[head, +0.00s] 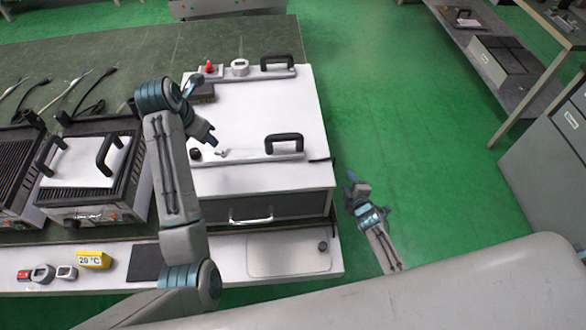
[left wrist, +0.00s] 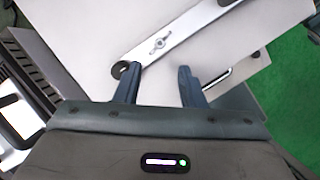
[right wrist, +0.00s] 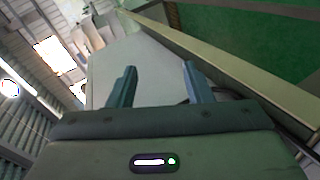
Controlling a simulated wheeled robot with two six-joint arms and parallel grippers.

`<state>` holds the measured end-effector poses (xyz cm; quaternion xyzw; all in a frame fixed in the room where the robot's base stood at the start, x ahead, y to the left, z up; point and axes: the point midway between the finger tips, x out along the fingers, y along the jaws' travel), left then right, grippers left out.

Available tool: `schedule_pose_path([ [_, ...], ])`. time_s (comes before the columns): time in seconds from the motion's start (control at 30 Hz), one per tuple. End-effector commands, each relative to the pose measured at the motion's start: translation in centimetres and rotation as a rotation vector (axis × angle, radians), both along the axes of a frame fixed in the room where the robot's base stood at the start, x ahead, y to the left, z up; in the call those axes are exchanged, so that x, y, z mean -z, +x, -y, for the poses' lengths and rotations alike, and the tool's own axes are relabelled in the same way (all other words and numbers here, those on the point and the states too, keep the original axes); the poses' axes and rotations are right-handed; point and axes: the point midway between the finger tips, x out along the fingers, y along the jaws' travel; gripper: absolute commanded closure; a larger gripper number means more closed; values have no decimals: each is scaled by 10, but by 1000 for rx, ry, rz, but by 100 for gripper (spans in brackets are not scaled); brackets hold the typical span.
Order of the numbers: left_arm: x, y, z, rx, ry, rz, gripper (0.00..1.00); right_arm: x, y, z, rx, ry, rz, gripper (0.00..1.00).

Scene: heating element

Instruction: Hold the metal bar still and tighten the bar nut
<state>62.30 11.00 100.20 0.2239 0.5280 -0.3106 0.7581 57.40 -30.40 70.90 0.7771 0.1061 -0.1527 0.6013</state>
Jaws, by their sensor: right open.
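The near metal bar (head: 262,157) lies on the white top of the box. It carries a black handle (head: 284,141) at its right and a black round knob (head: 195,154) at its left end. The bar nut (head: 222,153), wing-shaped, sits on the bar near the knob. The left wrist view shows the bar (left wrist: 195,26), nut (left wrist: 160,43) and knob (left wrist: 121,70). My left gripper (head: 212,141) is open and empty above the bar's left part, with the nut beyond its fingertips (left wrist: 158,72). My right gripper (head: 354,183) is open and empty, right of the box.
A second bar (head: 252,74) with a handle lies at the box's far side, beside a red-topped item (head: 209,68). Contact grills (head: 92,170) stand left of the box (head: 272,108). Green floor (head: 400,110) lies open to the right. A cabinet (head: 565,130) stands at far right.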

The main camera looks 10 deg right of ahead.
Motion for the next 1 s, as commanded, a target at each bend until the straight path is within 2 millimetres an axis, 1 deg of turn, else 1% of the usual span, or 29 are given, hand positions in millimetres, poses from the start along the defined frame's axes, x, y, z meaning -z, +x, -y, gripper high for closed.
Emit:
schedule_pose_path([
  [0.03, 0, 0, 0, 0, 0, 0, 64, -28, 18, -4, -36, -64, 63, 54],
  [0.07, 0, 0, 0, 0, 0, 0, 64, -44, 27, -6, -57, -105, 99, 54],
  [0.1, 0, 0, 0, 0, 0, 0, 64, -65, 38, -10, -84, -164, 146, 54],
  [0.17, 0, 0, 0, 0, 0, 0, 64, -97, 52, -16, -123, -257, 220, 54],
  [0.2, 0, 0, 0, 0, 0, 0, 64, -119, 61, -20, -146, -323, 269, 54],
  [0.27, 0, 0, 0, 0, 0, 0, 64, -153, 71, -28, -177, -427, 346, 54],
  [0.3, 0, 0, 0, 0, 0, 0, 64, -175, 77, -34, -197, -502, 398, 54],
  [0.37, 0, 0, 0, 0, 0, 0, 64, -209, 82, -43, -221, -622, 476, 54],
  [0.4, 0, 0, 0, 0, 0, 0, 64, -232, 84, -50, -236, -708, 530, 54],
  [0.47, 0, 0, 0, 0, 0, 0, 64, -266, 84, -63, -253, -849, 612, 54],
  [0.5, 0, 0, 0, 0, 0, 0, 64, -287, 82, -74, -263, -957, 668, 54],
  [0.57, 0, 0, 0, 0, 0, 0, 64, -313, 73, -92, -281, -1138, 742, 54],
  [0.6, 0, 0, 0, 0, 0, 0, 64, -319, 65, -104, -298, -1242, 771, 54],
  [0.63, 0, 0, 0, 0, 0, 0, 64, -319, 59, -113, -313, -1311, 784, 54],
  [0.67, 0, 0, 0, 0, 0, 0, 64, -317, 53, -121, -331, -1373, 791, 54],
  [0.7, 0, 0, 0, 0, 0, 0, 64, -309, 44, -132, -360, -1445, 795, 54],
  [0.77, 0, 0, 0, 0, 0, 0, 64, -292, 31, -147, -413, -1529, 784, 54],
  [0.8, 0, 0, 0, 0, 0, 0, 64, -277, 22, -157, -450, -1574, 772, 54],
  [0.9, 0, 0, 0, 0, 0, 0, 64, -243, 1, -177, -547, -1650, 738, 54],
  [1.0, 0, 0, 0, 0, 0, 0, 64, -217, -16, -190, -621, -1693, 713, 54],
])
